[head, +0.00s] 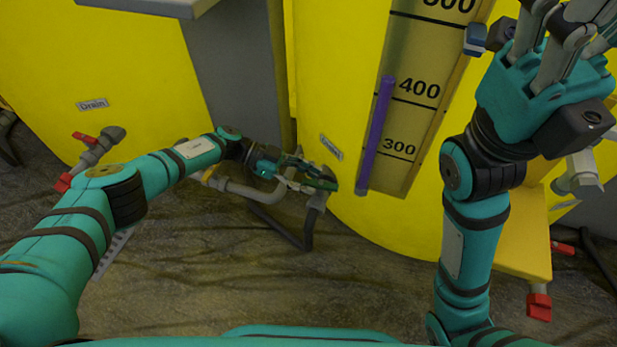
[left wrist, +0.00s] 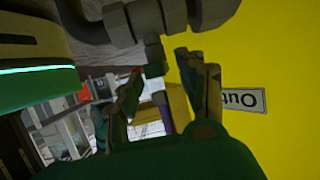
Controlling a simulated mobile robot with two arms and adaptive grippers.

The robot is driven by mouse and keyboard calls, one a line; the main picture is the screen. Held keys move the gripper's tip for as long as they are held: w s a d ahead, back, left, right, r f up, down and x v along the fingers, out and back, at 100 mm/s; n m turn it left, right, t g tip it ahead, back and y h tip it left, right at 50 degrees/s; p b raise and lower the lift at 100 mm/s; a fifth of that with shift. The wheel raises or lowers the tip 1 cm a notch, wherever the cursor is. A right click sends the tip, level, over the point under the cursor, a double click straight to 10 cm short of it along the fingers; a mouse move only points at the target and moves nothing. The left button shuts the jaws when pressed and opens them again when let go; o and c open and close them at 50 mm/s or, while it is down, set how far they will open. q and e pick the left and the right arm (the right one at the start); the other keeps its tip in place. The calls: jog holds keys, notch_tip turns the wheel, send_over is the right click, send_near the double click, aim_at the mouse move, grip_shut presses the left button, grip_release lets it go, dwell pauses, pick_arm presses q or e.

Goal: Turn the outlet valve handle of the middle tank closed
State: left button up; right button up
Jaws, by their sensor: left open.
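The middle tank (head: 345,215) is yellow, with a level scale on its front. Its outlet label (head: 331,147) also shows upside down in the left wrist view (left wrist: 242,100). Grey outlet pipework (head: 318,200) sits low at the tank's front; a grey fitting crosses the top of the left wrist view (left wrist: 140,20). My left gripper (head: 318,178) is open at this fitting, its fingers apart in the left wrist view (left wrist: 168,85). The valve handle is not clearly visible; my gripper covers that area. My right gripper (head: 560,40) is raised at upper right, its fingertips cut off.
A purple bar (head: 377,135) stands along the scale. The left yellow tank (head: 110,80) carries a drain label and a valve with red handles (head: 84,138). A grey post (head: 240,80) stands between the tanks. Another red handle (head: 539,307) is at lower right. Open floor lies in front.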

pick_arm(q)
jog(key=v, duration=1.1)
jog(key=shift+a, duration=0.3)
